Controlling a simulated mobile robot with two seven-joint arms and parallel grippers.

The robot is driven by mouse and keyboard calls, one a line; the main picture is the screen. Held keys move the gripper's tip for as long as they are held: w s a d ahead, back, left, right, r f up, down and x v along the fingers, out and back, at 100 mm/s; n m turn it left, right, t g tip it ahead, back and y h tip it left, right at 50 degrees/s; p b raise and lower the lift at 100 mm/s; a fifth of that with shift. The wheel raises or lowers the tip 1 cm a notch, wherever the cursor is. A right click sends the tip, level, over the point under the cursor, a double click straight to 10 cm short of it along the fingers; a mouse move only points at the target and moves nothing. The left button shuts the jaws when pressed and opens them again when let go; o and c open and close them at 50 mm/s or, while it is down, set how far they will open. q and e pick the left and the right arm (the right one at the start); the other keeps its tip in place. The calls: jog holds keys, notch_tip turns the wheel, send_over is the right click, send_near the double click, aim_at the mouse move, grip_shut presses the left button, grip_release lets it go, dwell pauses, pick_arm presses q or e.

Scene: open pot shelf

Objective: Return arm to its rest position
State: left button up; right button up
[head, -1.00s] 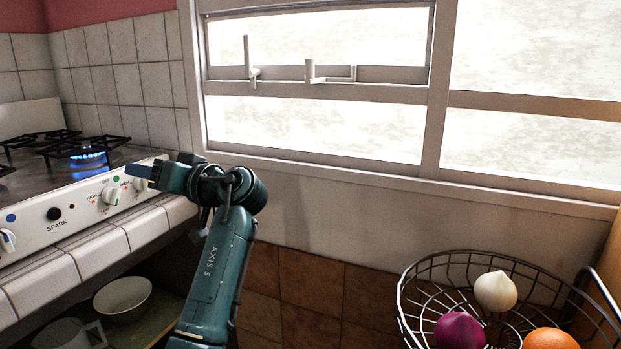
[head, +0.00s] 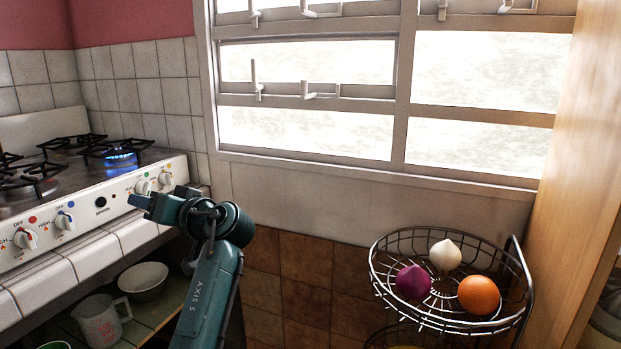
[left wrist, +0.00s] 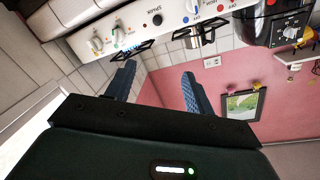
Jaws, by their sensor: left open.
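My left arm rises from the bottom of the head view, and its gripper (head: 140,201) points left in front of the stove's control panel. In the left wrist view the two blue fingers of my left gripper (left wrist: 158,88) stand apart with nothing between them. The stove (head: 100,212) has a white front with several knobs, and one burner has a lit blue flame (head: 122,157). In the left wrist view the control panel (left wrist: 135,28) shows beyond the fingers. My right gripper is not in view.
A wire basket (head: 378,268) at the right holds a white onion (head: 445,254), a purple onion (head: 413,282) and an orange (head: 479,295). A bowl (head: 143,280) and a measuring cup (head: 99,319) stand on the shelf below the tiled counter. A wooden panel (head: 577,170) rises at the right.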

pick_arm(q)
jog(key=s+d+f+m+t+h+p, duration=0.25)
jog(key=s+f+m+h+p, duration=0.2)
jog(key=f, duration=0.55)
jog(key=s+d+f+m+t+h+p, duration=0.1)
jog(key=s+d+f+m+h+p, duration=0.35)
jog(key=f, duration=0.55)
jog(key=s+d+f+g+h+p, duration=0.1)
jog(key=s+d+h+p, duration=0.2)
jog(key=s, duration=0.8)
jog(key=s+d+f+h+p, duration=0.1)
jog(key=s+d+h+p, duration=0.3)
jog(key=s, duration=0.7)
jog(key=shift+s+d+n+g+h+p, duration=0.2)
jog(key=shift+n+g+h+p, duration=0.15)
jog(key=shift+h, duration=0.85)
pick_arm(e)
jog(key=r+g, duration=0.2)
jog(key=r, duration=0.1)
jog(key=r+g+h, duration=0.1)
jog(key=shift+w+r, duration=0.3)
